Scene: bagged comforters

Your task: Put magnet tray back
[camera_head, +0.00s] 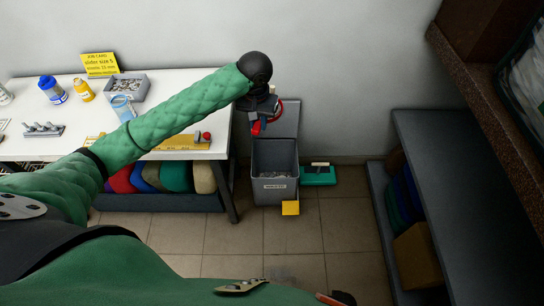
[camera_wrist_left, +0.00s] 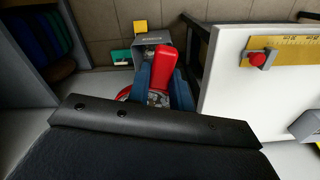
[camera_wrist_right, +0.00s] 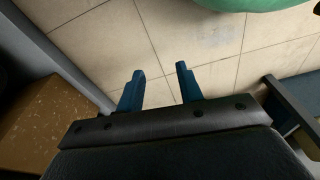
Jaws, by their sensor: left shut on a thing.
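My left gripper (camera_head: 264,118) is over the grey bin at the wall, right of the white table. In the left wrist view, its blue fingers (camera_wrist_left: 163,85) are shut on a red handle (camera_wrist_left: 164,66), which I take to be the magnet tray's. The handle's red also shows in the head view (camera_head: 257,128). A red curved edge (camera_wrist_left: 124,93) shows beside the left finger; most of the part below the handle is hidden. My right gripper (camera_wrist_right: 158,85) is open and empty above the tiled floor.
The grey bin (camera_head: 275,190) holds small metal pieces, with a yellow block (camera_head: 290,208) before it and a green dustpan-like thing (camera_head: 318,176) to its right. The white table (camera_head: 60,148) stands left with a ruler and red-knobbed stop (camera_head: 206,137). A dark shelf (camera_head: 445,150) stands right.

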